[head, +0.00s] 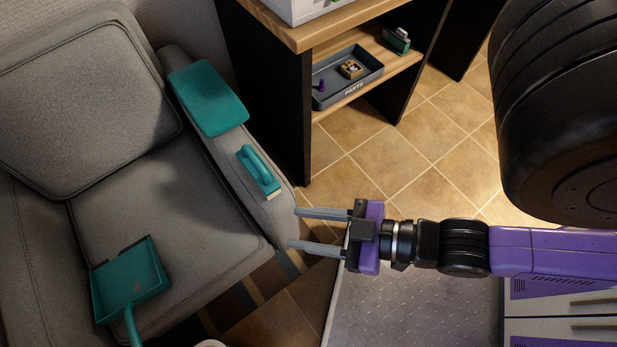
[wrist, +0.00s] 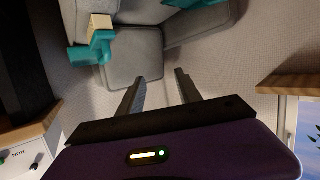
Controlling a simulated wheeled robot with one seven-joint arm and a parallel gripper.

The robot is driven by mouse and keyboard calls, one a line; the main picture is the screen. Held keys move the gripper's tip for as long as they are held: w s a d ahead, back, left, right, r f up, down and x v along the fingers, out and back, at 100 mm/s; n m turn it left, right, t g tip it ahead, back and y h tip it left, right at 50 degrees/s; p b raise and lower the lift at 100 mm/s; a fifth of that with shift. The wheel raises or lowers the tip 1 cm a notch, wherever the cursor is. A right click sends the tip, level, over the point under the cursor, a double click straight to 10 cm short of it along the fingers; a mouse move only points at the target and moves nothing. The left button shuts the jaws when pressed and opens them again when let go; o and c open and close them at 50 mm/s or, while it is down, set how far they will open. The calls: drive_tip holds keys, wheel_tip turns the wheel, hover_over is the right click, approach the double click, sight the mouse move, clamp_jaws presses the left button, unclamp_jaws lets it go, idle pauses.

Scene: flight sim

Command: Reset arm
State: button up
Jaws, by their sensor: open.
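My gripper (head: 294,229) reaches in from the right in the head view, its two grey fingers parallel and apart. Nothing is between them. The fingertips are at the front end of the grey sofa's armrest (head: 275,215), above or beside it; I cannot tell how close. In the wrist view my gripper (wrist: 159,85) is also open and empty, with the sofa (wrist: 135,72) beyond it. My purple arm (head: 560,253) extends to the right edge in the head view.
On the armrest are a teal brush (head: 260,172) and a teal cloth-like piece (head: 208,97). A teal dustpan (head: 130,278) lies on the sofa seat. A wooden shelf unit (head: 300,35) holds a grey parts tray (head: 347,88). Tiled floor (head: 385,155) is open between shelf and arm.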

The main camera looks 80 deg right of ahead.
drive_tip(key=r, duration=0.1)
drive_tip(key=s+r, duration=0.1)
drive_tip(key=d+r, duration=0.1)
drive_tip(key=shift+s+m+h, duration=0.15)
drive_tip(key=shift+m+h, duration=0.15)
drive_tip(key=shift+m, duration=0.1)
drive_tip(key=shift+r, duration=0.1)
wheel_tip(320, 180, up, 11)
drive_tip(key=p, duration=1.1)
